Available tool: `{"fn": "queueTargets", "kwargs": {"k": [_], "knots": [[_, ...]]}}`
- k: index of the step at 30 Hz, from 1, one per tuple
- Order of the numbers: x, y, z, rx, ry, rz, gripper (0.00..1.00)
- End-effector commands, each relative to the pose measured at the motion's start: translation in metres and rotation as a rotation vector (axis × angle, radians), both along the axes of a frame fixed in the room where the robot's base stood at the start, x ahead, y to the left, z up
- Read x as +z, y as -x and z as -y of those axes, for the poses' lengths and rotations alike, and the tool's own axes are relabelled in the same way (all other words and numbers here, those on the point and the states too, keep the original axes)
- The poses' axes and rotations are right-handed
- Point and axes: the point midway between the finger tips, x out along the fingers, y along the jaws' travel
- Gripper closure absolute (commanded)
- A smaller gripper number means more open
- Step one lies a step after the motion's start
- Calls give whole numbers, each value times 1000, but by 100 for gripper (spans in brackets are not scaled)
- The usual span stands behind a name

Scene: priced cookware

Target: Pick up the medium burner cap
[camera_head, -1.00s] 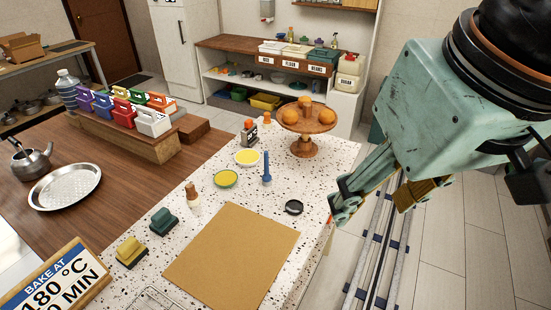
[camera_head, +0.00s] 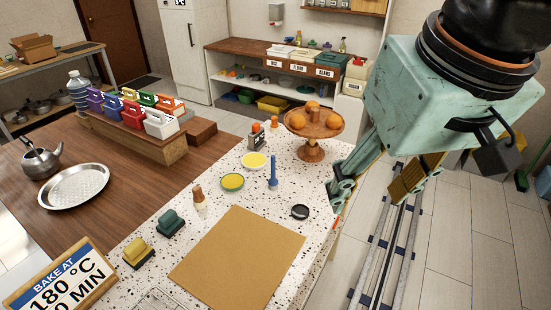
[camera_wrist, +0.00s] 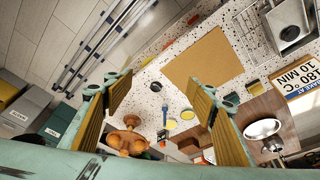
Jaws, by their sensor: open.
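A small black round piece (camera_head: 300,211), which looks like the burner cap, lies flat on the speckled white counter (camera_head: 330,205) near its right edge. It is just right of a brown mat (camera_head: 238,258). My gripper (camera_head: 368,193) is open and empty, to the right of the black piece and beyond the counter's edge, above the floor side. In the wrist view the black piece (camera_wrist: 156,86) shows between my two spread fingers (camera_wrist: 160,92), at a distance and not touched. Its size cannot be told against other caps.
A wooden stand with oranges (camera_head: 312,152) stands behind the black piece. A blue upright item (camera_head: 273,172), yellow-topped round dishes (camera_head: 232,182) and a bottle (camera_head: 199,198) stand left of it. Floor rails (camera_head: 385,245) run beside the counter.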

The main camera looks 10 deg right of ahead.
Motion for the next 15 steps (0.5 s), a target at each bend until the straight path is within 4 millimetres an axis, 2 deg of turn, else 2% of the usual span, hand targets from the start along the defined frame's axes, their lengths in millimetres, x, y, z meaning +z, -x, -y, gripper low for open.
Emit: {"fn": "queueTargets", "kwargs": {"k": [15], "knots": [[-12, -77, 0, -35, -10, -65, 48]]}}
